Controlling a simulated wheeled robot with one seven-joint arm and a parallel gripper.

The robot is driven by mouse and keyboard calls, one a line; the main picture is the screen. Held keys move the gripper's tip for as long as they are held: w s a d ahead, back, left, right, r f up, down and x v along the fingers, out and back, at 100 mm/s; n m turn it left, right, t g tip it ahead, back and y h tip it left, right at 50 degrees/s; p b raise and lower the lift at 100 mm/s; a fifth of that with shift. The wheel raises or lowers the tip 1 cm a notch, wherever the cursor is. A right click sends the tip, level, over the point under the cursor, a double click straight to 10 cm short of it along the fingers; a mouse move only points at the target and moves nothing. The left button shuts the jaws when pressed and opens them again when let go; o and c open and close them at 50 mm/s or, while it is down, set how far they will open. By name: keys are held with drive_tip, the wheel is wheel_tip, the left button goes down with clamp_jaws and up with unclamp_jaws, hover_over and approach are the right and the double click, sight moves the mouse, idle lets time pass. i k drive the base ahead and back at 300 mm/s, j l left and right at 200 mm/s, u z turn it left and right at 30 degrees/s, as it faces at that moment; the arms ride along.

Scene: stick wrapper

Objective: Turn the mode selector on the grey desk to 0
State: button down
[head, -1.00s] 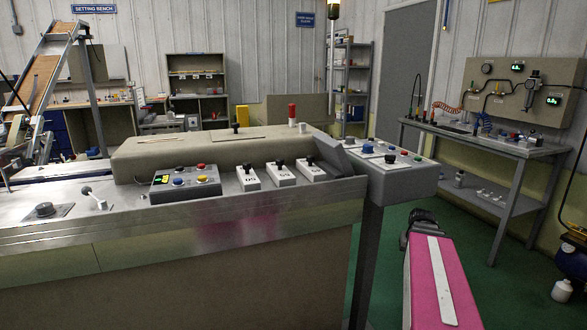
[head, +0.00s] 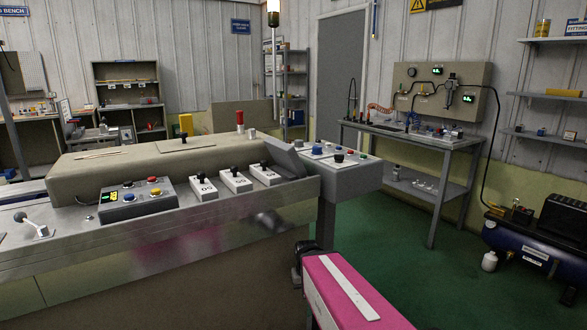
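The grey desk (head: 348,181) is a small sloped console at the right end of the long machine. A black knob (head: 339,157) stands on its top among coloured buttons and looks like the mode selector; its pointer and marks are too small to read. My gripper (head: 300,254) is a dark shape at the far end of my pink arm, below and left of the desk and apart from it. The arm partly hides it, and its fingers cannot be made out.
The machine's metal front (head: 200,228) stands close on the left. Three white switch boxes (head: 235,181) and a grey button box (head: 137,199) sit on its ledge. A workbench (head: 415,150) and a blue compressor (head: 525,250) stand at the right. Green floor (head: 420,255) is open between.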

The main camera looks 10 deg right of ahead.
sight(339, 158)
drive_tip(key=l+z, duration=0.15)
drive_tip(key=l, duration=0.55)
drive_tip(key=i+l+z, duration=0.1)
drive_tip(key=l, duration=0.6)
drive_tip(key=i+l+z, duration=0.15)
drive_tip(key=l, duration=0.55)
